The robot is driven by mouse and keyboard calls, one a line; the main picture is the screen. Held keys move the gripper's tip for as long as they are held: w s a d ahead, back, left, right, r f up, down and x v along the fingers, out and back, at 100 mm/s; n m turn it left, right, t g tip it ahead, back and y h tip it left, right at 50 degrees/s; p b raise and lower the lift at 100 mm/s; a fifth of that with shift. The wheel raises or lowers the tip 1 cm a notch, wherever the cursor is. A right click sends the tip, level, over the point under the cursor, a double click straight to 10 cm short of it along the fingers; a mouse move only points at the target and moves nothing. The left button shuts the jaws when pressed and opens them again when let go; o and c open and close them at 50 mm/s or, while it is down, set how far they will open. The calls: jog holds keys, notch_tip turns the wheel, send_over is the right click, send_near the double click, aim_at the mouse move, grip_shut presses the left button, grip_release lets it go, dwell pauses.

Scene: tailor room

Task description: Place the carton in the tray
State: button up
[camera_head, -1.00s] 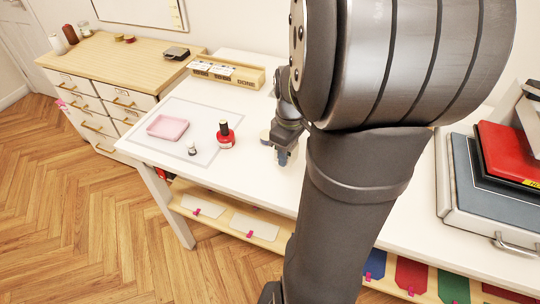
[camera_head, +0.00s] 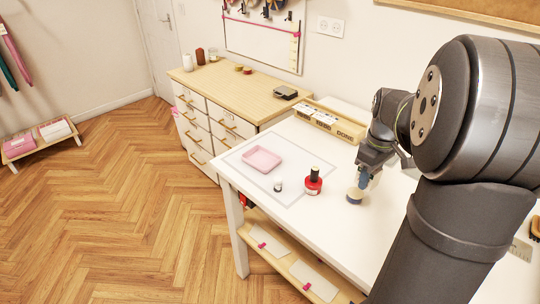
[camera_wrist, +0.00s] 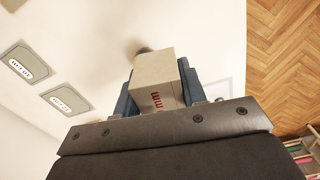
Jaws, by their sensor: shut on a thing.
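The carton (camera_wrist: 155,72), a small beige box with red marking, is held between the blue fingers of my gripper (camera_wrist: 157,88) in the wrist view. In the head view my gripper (camera_head: 364,180) is low over the white table, right of the red bottle. A small tan and dark shape shows at its fingertips; I cannot tell there whether it is the carton. The pink tray (camera_head: 262,160) lies on the table to the left of my gripper, apart from it, and looks empty.
A red bottle with a black cap (camera_head: 313,182) and a tiny dark-capped bottle (camera_head: 279,187) stand between tray and gripper. A wooden organizer with labels (camera_head: 330,122) is at the table's back. A drawer cabinet (camera_head: 240,88) stands behind left.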

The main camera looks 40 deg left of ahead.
jog(key=w+a, duration=0.3)
jog(key=a, duration=0.9)
jog(key=n, duration=0.1)
send_over(268, 165)
notch_tip(268, 165, down, 8)
jog(key=shift+w+d+r, duration=0.1)
jog(key=shift+w+d, duration=0.05)
jog(key=shift+a+f, duration=0.2)
jog(key=shift+f, duration=1.95)
jog(key=shift+f, duration=0.1)
